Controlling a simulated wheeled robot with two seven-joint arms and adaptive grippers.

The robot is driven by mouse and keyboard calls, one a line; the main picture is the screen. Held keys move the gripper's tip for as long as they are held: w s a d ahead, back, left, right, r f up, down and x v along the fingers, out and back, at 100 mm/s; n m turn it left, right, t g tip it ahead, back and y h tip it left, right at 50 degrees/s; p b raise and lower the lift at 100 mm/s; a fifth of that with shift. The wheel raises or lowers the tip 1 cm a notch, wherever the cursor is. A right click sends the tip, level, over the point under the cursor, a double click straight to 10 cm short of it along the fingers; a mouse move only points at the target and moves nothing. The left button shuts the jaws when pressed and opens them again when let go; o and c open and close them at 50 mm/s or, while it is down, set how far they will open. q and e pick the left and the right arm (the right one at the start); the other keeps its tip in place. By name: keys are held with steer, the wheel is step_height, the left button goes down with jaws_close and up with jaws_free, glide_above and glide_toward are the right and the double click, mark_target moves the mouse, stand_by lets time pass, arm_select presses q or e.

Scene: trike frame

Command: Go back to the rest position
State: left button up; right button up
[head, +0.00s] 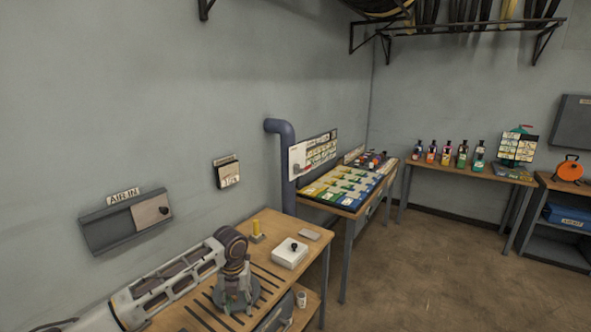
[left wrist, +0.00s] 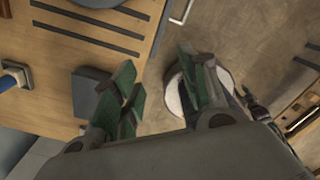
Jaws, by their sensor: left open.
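My left arm reaches in from the lower left in the head view. My left gripper (head: 238,305) points down over the slotted wooden bench, above or in front of a dark round disc (head: 222,303). I cannot tell the gap between them. In the left wrist view the green-padded fingers of my left gripper (left wrist: 160,65) stand apart with nothing held between them. A pale round thing (left wrist: 223,80) shows partly behind one finger.
The AIR IN panel (head: 125,222) is on the wall. Open floor (head: 430,270) lies to the right.

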arm_select(q)
steer(key=s+d+f+n+t+h, duration=0.1)
steer(key=s+d+f+n+h, duration=0.15)
steer(key=s+d+n, duration=0.4)
steer(key=s+d+f+n+t+h, duration=0.1)
steer(key=s+d+f+n, duration=0.3)
steer(key=s+n, duration=0.4)
steer(key=s+a+n+t+y, duration=0.2)
steer(key=s+a+n+y, duration=0.1)
steer(key=s+a+n, duration=1.45)
step_height(320, 180, down, 33)
steer(key=d+n+g, duration=0.1)
steer(key=d+g, duration=0.1)
steer(key=s+a+f, duration=0.2)
steer(key=s+f, duration=0.7)
steer(key=s, duration=0.2)
steer(key=s+a+f+g, duration=0.1)
steer(key=s+a+f, duration=0.1)
steer(key=s+f, duration=0.8)
steer(key=shift+s+a+f, duration=0.15)
steer(key=shift+s+f, duration=0.1)
steer(key=shift+s, duration=0.55)
